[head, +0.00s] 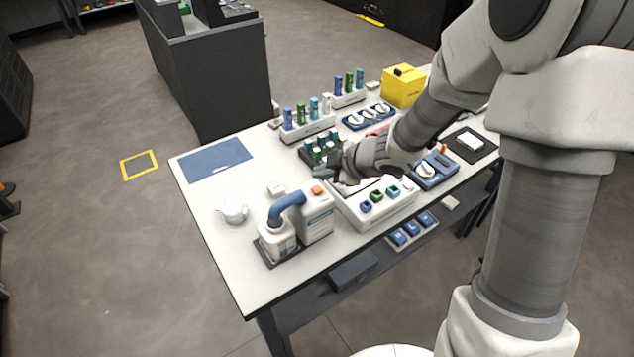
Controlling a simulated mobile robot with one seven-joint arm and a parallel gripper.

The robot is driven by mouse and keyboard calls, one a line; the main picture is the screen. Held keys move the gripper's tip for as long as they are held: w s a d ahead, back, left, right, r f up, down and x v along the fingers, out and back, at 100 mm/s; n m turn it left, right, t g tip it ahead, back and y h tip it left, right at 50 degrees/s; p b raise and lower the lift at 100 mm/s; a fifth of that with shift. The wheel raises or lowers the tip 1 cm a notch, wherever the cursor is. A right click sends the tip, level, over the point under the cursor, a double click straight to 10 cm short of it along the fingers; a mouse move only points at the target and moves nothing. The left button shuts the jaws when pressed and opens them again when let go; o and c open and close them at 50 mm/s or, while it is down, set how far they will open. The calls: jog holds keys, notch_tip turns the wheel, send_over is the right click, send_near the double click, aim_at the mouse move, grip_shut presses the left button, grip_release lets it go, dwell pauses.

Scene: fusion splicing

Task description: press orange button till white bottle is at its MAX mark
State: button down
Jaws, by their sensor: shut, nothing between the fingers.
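A white dispenser box (316,217) stands near the table's front left edge, with an orange button (317,190) on its top. A thick blue tube (287,205) arches from it to the white bottle (277,240), which stands upright beside it on a dark base. The MAX mark and the liquid level are too small to make out. My gripper (324,173) is shut and empty. In the picture it shows just above and behind the orange button, apart from it. My wrist hides part of the table's middle.
A round white pot (233,211) and a small white block (276,188) stand left of the dispenser. A white tray (377,213) with coloured pieces stands close on its right. Vial racks (308,131) and a yellow box (402,87) stand behind.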

notch_tip(320, 180, up, 3)
jog(key=shift+f+p, duration=0.1)
jog(key=shift+p, duration=1.05)
jog(key=s+d+r+m+t+h, duration=0.1)
jog(key=s+d+r+m+h, duration=0.1)
jog(key=d+r+m+h, duration=0.4)
jog(key=s+d+r+m+t+h, duration=0.2)
jog(key=s+d+r+m, duration=0.15)
jog(key=d+r, duration=0.5)
jog(key=s+r+m+g, duration=0.2)
jog(key=s+m, duration=0.2)
jog(key=s, duration=0.5)
jog(key=s+a+r+m+g+y, duration=0.1)
jog(key=s+m, duration=0.3)
jog(key=s, duration=0.6)
jog(key=shift+a+r+m+g, duration=0.15)
jog(key=shift+r+m+g, duration=0.2)
jog(key=shift+r+g, duration=0.05)
